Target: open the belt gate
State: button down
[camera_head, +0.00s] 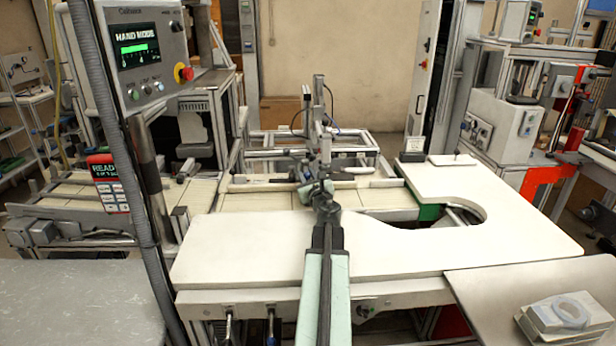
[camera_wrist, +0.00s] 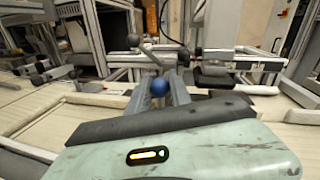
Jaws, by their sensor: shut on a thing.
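My gripper (camera_head: 318,188) reaches out over the white table to the belt's near side. In the wrist view its two grey fingers (camera_wrist: 160,82) are closed about a blue ball knob (camera_wrist: 159,87). A thin lever with a dark ball end (camera_wrist: 133,40) rises just beyond the fingertips; I cannot tell how it joins the blue knob. In the head view the knob is hidden by my gripper. The pale belt (camera_head: 265,201) runs across behind the table. I cannot clearly make out the gate's panel or whether it stands open.
The white table (camera_head: 400,240) has a rounded cutout (camera_head: 450,222) at its right. A control panel reading HAND MODE (camera_head: 138,45) and a post stand at left. A metal frame with an upright cylinder (camera_head: 324,140) stands behind my gripper. A pale box with a tape reel (camera_head: 572,310) lies front right.

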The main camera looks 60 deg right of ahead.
dwell(0.6)
notch_tip(320, 180, up, 5)
jog(key=p, duration=0.5)
jog(key=shift+r, duration=0.15)
jog(key=shift+d+f, duration=0.1)
jog(key=shift+f, duration=0.1)
jog(key=c, duration=1.5)
grip_release()
jog(key=shift+o, duration=0.2)
